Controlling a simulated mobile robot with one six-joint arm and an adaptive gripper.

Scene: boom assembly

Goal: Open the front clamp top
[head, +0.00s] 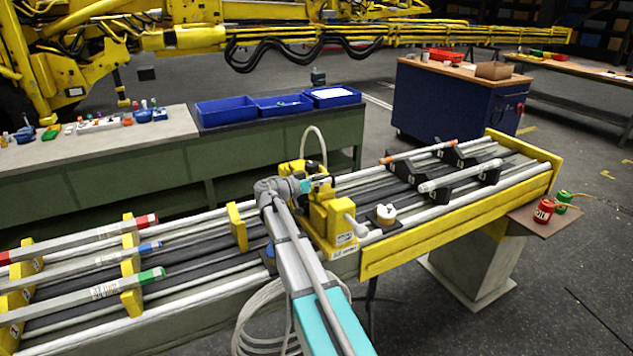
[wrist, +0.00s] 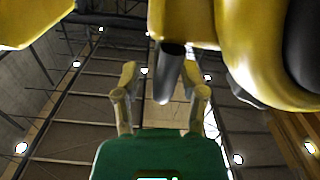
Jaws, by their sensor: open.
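The yellow clamp (head: 335,222) stands on the bench in the middle of the head view, with a white handle-like cylinder sticking out at its right side. Its upper part is partly hidden by my arm. My gripper (head: 308,184) is at the top of the clamp, on its left side, small and partly covered in the head view. In the wrist view my gripper (wrist: 164,82) is open, with a finger on each side of a dark grey rod (wrist: 170,72) that hangs from the yellow clamp body (wrist: 185,22). I cannot tell whether the fingers touch it.
The long bench (head: 440,240) holds pipes, yellow supports (head: 131,268) and black rests (head: 410,185). Rods with red, blue and green ends lie at left. Red and green cans (head: 544,210) stand at the right end. A coiled hose (head: 262,320) hangs in front.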

